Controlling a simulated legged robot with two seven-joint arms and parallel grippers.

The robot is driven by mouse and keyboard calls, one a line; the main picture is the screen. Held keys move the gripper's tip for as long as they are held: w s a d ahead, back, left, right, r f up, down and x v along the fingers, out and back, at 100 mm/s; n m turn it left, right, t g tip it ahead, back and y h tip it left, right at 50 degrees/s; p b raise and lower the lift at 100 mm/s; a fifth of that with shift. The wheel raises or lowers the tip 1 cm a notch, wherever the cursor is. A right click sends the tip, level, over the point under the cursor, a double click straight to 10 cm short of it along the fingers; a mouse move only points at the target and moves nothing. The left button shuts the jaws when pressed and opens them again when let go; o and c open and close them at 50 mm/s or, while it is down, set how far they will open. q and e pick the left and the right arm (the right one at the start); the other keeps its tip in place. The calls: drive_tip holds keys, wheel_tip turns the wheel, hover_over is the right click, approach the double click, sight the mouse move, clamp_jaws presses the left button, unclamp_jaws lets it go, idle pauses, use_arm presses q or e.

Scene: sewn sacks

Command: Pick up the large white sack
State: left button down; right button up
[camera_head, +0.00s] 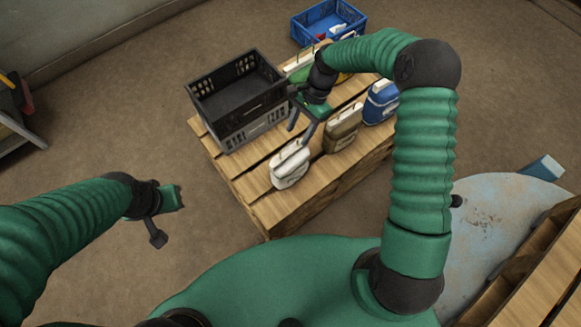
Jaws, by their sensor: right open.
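A white sack (290,166) stands upright at the near edge of a wooden pallet stack (255,187). My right gripper (300,128) is open, just above and behind the top of the white sack. The picture does not show clearly whether its fingers touch the sack. My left gripper (166,222) hangs over the bare floor to the left of the pallets, away from the sack, and its jaw opening is hard to make out.
A brown sack (342,130) and a blue sack (380,104) stand to the right on the pallets. A green sack (300,68) is behind my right arm. Black crates (236,95) are at the back left. A blue crate (328,20) stands behind the pallets.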

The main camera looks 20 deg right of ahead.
sight(291, 151)
drive_tip(key=x, duration=0.3)
drive_tip(key=shift+a, duration=0.3)
drive_tip(key=shift+s+a+f+b, duration=0.2)
drive_tip(key=shift+b, duration=0.15)
drive_tip(key=x, duration=0.1)
drive_tip(key=b+x, duration=0.2)
drive_tip(key=x, duration=0.1)
drive_tip(key=shift+w+d+f, duration=0.15)
drive_tip(key=shift+d+f, duration=0.15)
drive_tip(key=shift+d, duration=0.05)
drive_tip(key=shift+f, duration=0.4)
use_arm(q)
wheel_tip(291, 151, down, 3)
drive_tip(key=shift+s+a+f, duration=0.1)
drive_tip(key=shift+s+a, duration=0.05)
use_arm(e)
drive_tip(key=shift+a+r, duration=0.1)
drive_tip(key=shift+a, duration=0.1)
drive_tip(key=shift+c, duration=0.7)
drive_tip(key=shift+a, duration=0.1)
drive_tip(key=c, duration=0.5)
clamp_jaws()
use_arm(q)
drive_tip(key=shift+s+a, duration=0.15)
